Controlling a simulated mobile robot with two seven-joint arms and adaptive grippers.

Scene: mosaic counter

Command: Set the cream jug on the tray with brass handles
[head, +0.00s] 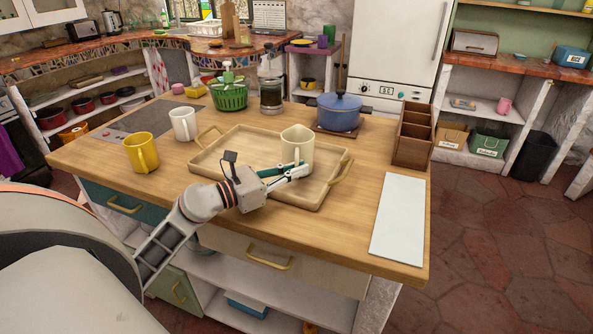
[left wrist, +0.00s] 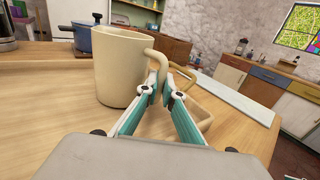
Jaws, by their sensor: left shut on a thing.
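The cream jug (head: 297,143) is over the right part of the wooden tray with brass handles (head: 225,178) in the head view. My left gripper (head: 300,171) is shut on the jug's handle. In the left wrist view, the fingertips (left wrist: 165,88) pinch the handle of the cream jug (left wrist: 121,70), which looks nearly upright. The gripper hides part of the jug's lower side in the head view, and I cannot tell whether its base touches the tray. My right gripper is not in view.
A yellow mug (head: 141,153) and a white mug (head: 183,124) stand left of the tray. Behind it are a green basket (head: 229,97), a French press (head: 271,90) and a blue pot (head: 339,112). A wooden organizer (head: 413,137) and a white board (head: 398,218) lie to the right.

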